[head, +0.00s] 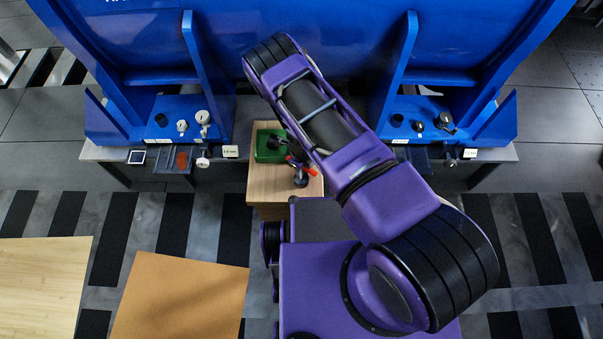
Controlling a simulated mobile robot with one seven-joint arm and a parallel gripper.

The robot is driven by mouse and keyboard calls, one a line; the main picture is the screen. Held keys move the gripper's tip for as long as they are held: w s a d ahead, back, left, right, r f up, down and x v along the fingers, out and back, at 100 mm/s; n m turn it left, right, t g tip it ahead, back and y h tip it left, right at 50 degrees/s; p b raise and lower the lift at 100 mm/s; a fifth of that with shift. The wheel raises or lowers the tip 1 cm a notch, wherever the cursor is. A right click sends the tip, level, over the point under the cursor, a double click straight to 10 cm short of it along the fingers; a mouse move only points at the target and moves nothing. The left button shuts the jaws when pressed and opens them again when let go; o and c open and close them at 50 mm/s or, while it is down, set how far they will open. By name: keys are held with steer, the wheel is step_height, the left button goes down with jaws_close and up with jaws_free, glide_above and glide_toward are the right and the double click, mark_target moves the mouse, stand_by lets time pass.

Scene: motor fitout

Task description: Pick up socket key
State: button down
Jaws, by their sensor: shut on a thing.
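My purple arm reaches up from the lower right and covers the middle of the view. My gripper is hidden under it, so its fingers do not show. No socket key can be told for certain. A dark upright item (301,180) with a red-orange part (311,171) shows at the right edge of a small wooden table (262,190), close beside the arm. A green tray (268,153) with dark pieces in it lies on the same table, partly covered by the arm.
A blue station (217,100) on the left and one (500,118) on the right hold small dark and pale parts. Grey shelf edges (110,153) run in front. An orange-brown board (180,300) and a pale wooden top (40,285) stand at lower left. Striped floor lies between.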

stand_by(0.8)
step_height(320, 180, up, 10)
steer(key=shift+p, duration=0.65)
stand_by(1.2)
